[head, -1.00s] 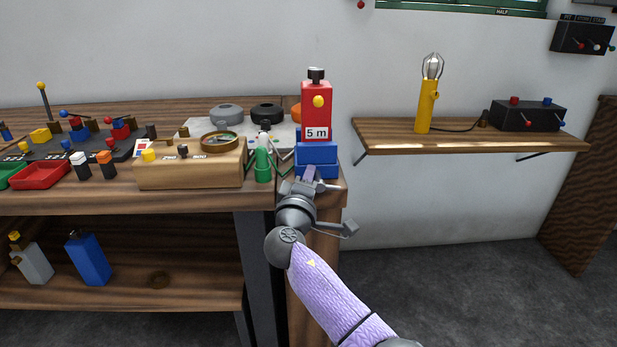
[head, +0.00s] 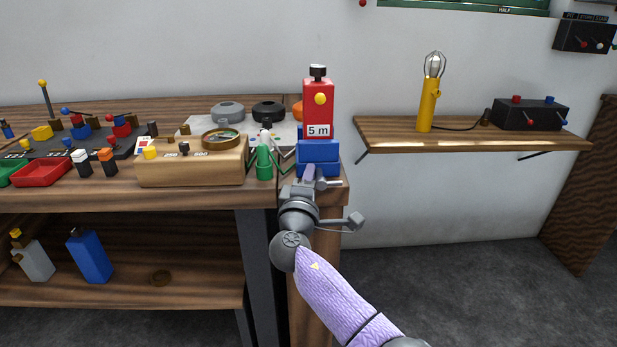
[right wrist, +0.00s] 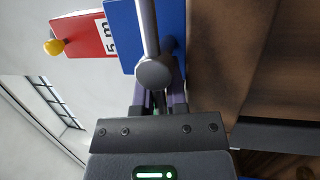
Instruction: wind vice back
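The blue vice (head: 318,154) stands at the right end of the workbench, with a red block marked "5 m" (head: 318,98) upright in its top. In the right wrist view the vice body (right wrist: 158,30) and the red block (right wrist: 85,35) show beyond the gripper. A grey bar handle with a round end (right wrist: 153,72) crosses in front of the fingers; it also shows in the head view (head: 328,184). My right gripper (head: 308,173) is at the vice's front, by this handle. The round end hides the space between its fingers (right wrist: 159,98), so the grip is unclear. My left gripper is out of view.
A green cylinder (head: 264,160) and a wooden box with a round dial (head: 190,168) stand close left of the vice. A wall shelf (head: 465,138) with a yellow lamp (head: 427,105) is to the right. The floor below it is clear.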

